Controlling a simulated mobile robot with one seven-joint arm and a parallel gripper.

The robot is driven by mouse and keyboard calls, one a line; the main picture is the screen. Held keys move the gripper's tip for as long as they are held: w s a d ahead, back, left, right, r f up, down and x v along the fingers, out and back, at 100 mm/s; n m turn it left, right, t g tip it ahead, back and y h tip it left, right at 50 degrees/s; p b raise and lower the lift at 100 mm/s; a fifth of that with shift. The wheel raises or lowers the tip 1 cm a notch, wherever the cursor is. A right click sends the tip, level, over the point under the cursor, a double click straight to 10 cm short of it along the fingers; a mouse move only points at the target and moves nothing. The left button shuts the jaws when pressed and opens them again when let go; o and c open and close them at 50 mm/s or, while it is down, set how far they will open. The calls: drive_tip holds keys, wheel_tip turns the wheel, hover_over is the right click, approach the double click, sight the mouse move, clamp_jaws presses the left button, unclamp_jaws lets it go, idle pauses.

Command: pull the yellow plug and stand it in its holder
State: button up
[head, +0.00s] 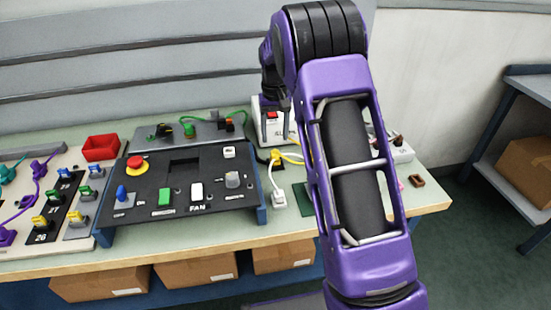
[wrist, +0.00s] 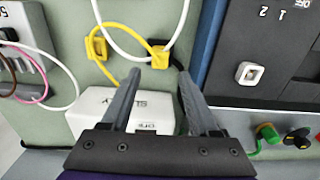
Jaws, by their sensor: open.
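In the wrist view my gripper (wrist: 160,82) is open and empty. Its two dark fingers point at a small yellow block (wrist: 160,57), which sits just past and between the fingertips. A second yellow piece (wrist: 97,46) lies to its left, with a yellow cable looping near both. I cannot tell which yellow piece is the plug and which is a clip or holder. In the head view yellow parts (head: 277,155) show on the table below the white supply box (head: 268,124). My arm hides much of that area.
The supply box (wrist: 108,104) lies under my fingers in the wrist view. A black control panel (head: 180,185) with a red button stands left of the yellow parts. White cables, a white power strip (head: 402,152) and a red bin (head: 101,148) are also on the table.

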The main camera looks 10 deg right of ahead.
sight(275, 152)
wheel_tip(275, 152, down, 8)
drive_tip(key=b, duration=0.4)
drive_tip(key=shift+r, duration=0.15)
idle(1.1)
drive_tip(key=shift+c, duration=0.2)
clamp_jaws()
idle(1.2)
